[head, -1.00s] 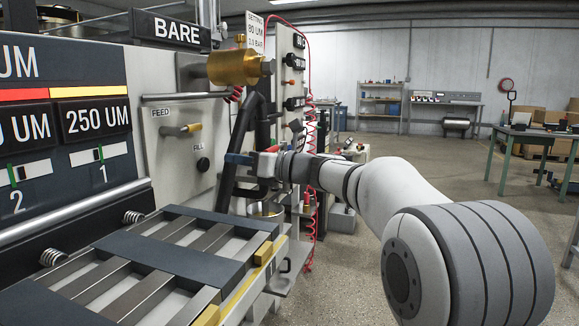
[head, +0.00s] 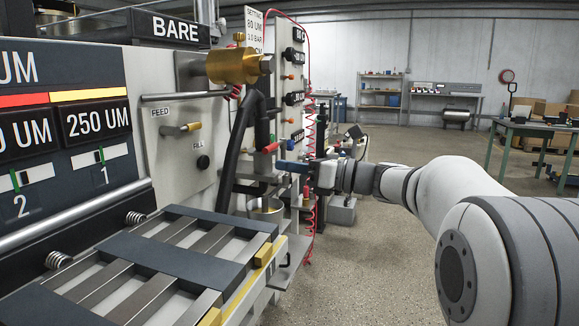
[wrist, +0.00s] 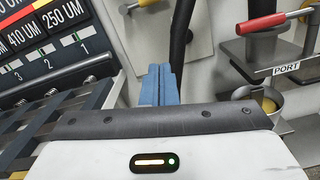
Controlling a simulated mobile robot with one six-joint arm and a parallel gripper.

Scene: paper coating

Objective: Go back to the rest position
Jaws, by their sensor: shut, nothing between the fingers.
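My gripper (head: 291,168) has blue fingers and points left toward the coating machine in the head view. In the wrist view, the two blue fingers of my gripper (wrist: 160,85) lie side by side, shut with nothing between them. In the head view they are in front of the machine's right end, near the black hose (head: 237,150). The same hose stands beyond the fingertips in the wrist view (wrist: 181,35). My arm reaches in from the lower right.
The slatted bed (head: 190,245) fills the lower left, below the dark gauge panel (head: 60,120). A red-handled valve (wrist: 262,23) sits above the PORT label, with a metal cup (wrist: 268,102) below. Open floor (head: 370,250) lies to the right, with a green table (head: 540,131) beyond.

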